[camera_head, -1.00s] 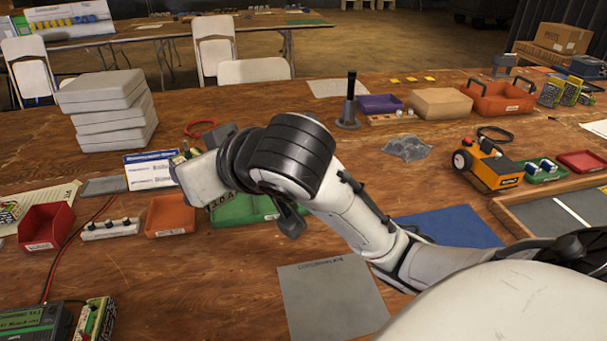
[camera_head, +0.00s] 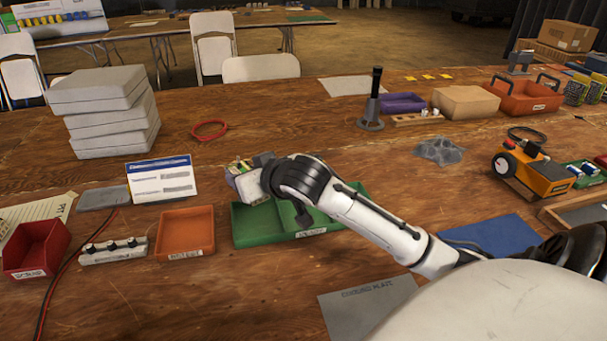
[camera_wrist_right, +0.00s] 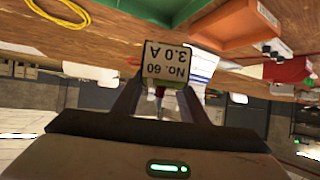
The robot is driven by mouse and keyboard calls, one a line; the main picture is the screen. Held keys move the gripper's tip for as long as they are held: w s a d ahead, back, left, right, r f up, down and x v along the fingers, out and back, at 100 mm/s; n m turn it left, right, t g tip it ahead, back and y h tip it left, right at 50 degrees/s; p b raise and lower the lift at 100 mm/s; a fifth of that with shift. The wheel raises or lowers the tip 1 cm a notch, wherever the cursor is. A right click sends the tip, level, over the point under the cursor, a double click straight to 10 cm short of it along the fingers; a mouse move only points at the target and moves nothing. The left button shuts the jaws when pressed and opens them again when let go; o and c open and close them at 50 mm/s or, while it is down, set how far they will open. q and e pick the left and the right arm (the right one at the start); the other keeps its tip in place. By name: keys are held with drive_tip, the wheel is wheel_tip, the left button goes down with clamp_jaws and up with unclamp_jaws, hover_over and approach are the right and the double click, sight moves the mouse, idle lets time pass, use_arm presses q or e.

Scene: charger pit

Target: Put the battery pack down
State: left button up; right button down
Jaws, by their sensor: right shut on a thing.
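The battery pack (camera_wrist_right: 166,66) is in my right gripper (camera_wrist_right: 158,98). In the right wrist view its white end label reads "No. 60 3.0 A" upside down, with a finger on each side. In the head view a small yellow-green part of the battery pack (camera_head: 238,166) shows at the end of my right arm, and my wrist hides the rest. My right gripper (camera_head: 247,178) appears near the left end of the green tray (camera_head: 331,221). I cannot tell its height over the table. My left gripper is not in view.
An orange tray (camera_head: 186,245), a red bin (camera_head: 34,250) and a power strip (camera_head: 113,250) stand to the left. A white card (camera_head: 160,180) stands behind them. A grey plate (camera_head: 362,306) lies in front, a blue mat (camera_head: 494,240) to the right. Bare wood shows at front left.

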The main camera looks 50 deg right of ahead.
drive_tip(key=f, duration=0.2)
drive_tip(key=d+f, duration=0.1)
drive_tip(key=f, duration=0.2)
drive_tip(key=shift+w+d+b, duration=0.15)
drive_tip(key=shift+b, duration=0.25)
drive_tip(key=shift+f+b, duration=0.55)
drive_tip(key=shift+f, duration=2.4)
drive_tip(key=shift+f, duration=0.1)
drive_tip(key=c, duration=1.1)
unclamp_jaws()
drive_tip(key=shift+f, duration=0.15)
drive_tip(key=shift+r, duration=0.2)
drive_tip(key=v, duration=0.6)
drive_tip(key=p+v, duration=0.1)
drive_tip(key=v, duration=0.5)
drive_tip(key=shift+a+f, duration=0.15)
drive_tip(key=shift+a, duration=0.05)
